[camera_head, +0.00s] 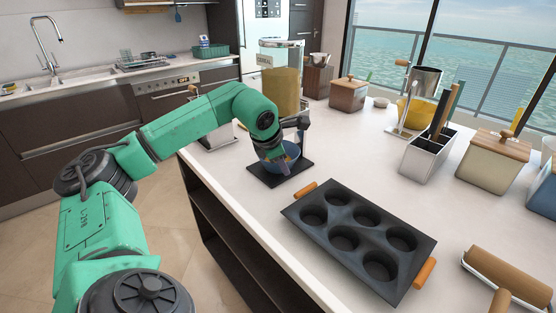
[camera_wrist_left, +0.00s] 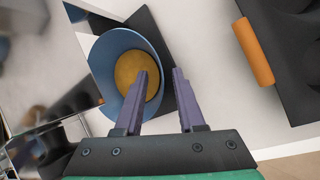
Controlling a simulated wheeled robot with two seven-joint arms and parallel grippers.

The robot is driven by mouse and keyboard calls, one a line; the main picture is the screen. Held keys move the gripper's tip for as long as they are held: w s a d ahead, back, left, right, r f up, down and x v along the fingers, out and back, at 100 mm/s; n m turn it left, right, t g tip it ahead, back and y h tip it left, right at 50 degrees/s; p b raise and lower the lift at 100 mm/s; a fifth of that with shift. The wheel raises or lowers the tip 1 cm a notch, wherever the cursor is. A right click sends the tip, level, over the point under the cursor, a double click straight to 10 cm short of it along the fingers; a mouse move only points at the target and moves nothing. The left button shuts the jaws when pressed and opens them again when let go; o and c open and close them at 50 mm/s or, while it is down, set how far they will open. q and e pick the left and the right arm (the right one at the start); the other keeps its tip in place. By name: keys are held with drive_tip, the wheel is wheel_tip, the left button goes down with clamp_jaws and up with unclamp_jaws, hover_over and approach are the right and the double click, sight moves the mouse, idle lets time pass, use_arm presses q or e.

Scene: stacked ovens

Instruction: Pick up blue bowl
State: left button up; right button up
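The blue bowl (camera_head: 292,151) sits upright on a dark flat board or scale (camera_head: 266,180) near the counter's left edge. In the left wrist view the bowl (camera_wrist_left: 112,48) has an orange-brown inside or contents. My left gripper (camera_head: 284,167) points down at the bowl and hides part of it. In the wrist view my left gripper (camera_wrist_left: 160,72) has its two purple fingers apart with nothing gripped. One finger overlaps the bowl's inside and the other lies just past its right rim; contact cannot be told. My right gripper is not in view.
A dark muffin tray (camera_head: 358,238) with orange handles lies right of the bowl. A tall jar (camera_head: 280,90) stands behind. A utensil holder (camera_head: 428,155), wooden-lidded boxes (camera_head: 494,160) and a rolling pin (camera_head: 508,276) are farther right. The middle of the counter is clear.

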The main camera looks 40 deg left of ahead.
use_arm(q)
drive_tip(key=shift+x, duration=0.8)
drive_tip(key=shift+r, duration=0.15)
clamp_jaws()
idle(0.6)
